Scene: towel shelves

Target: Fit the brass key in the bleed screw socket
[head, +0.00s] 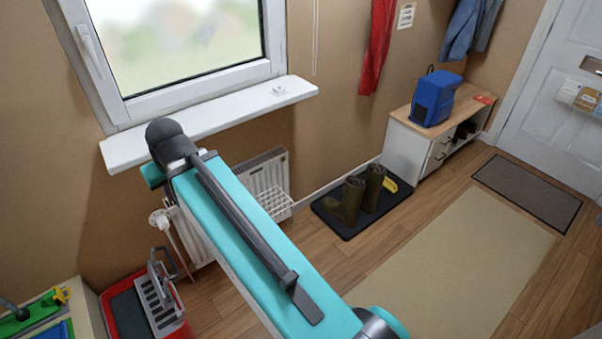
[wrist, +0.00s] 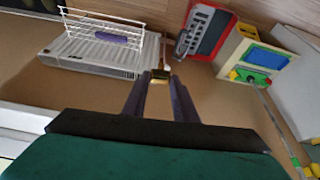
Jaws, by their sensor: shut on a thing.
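In the wrist view my gripper (wrist: 161,78) is shut on the small brass key (wrist: 160,74), which shows as a yellowish bit between the fingertips. The white radiator (wrist: 88,55) lies to the left of the fingertips, with its near end close to the key. The bleed screw socket cannot be made out, and I cannot tell whether the key touches the radiator. In the head view the radiator (head: 268,182) stands under the window, partly behind my arm. My gripper and the key are hidden there.
A white wire rack (wrist: 120,38) hangs on the radiator with a purple item in it. A white valve and pipe (head: 160,218) stand at the radiator's left end. The window sill (head: 125,152) juts out above. A red tray (head: 118,300) is on the floor.

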